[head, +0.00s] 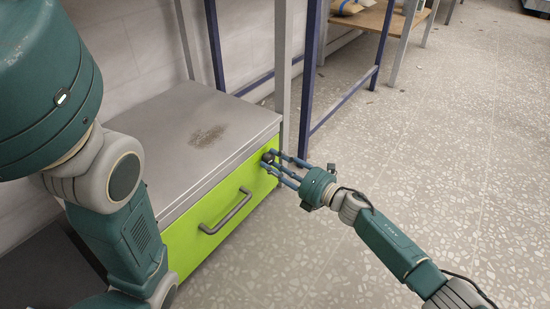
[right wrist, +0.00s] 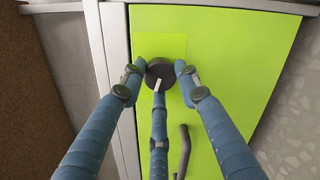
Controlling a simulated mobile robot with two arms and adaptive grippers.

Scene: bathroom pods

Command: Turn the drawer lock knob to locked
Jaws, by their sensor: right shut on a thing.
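The drawer lock knob (head: 267,157) is a small dark round knob near the right end of the lime green drawer front (head: 200,245). In the right wrist view the knob (right wrist: 160,70) is dark grey with a white mark that points down the picture, slightly left. My right gripper (head: 273,163) is at the knob. Its blue fingers are shut around the knob, two at its sides and one below in the wrist view. The fingers hide part of the knob's rim. My left arm crosses the left of the head view, but its gripper is out of the picture.
A dark bar handle (head: 226,212) sits on the drawer front, left of the knob. The grey cabinet top (head: 160,130) bears a brown stain. A dark blue metal frame (head: 310,80) stands behind the drawer's right end. The speckled floor (head: 400,150) to the right is mostly open.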

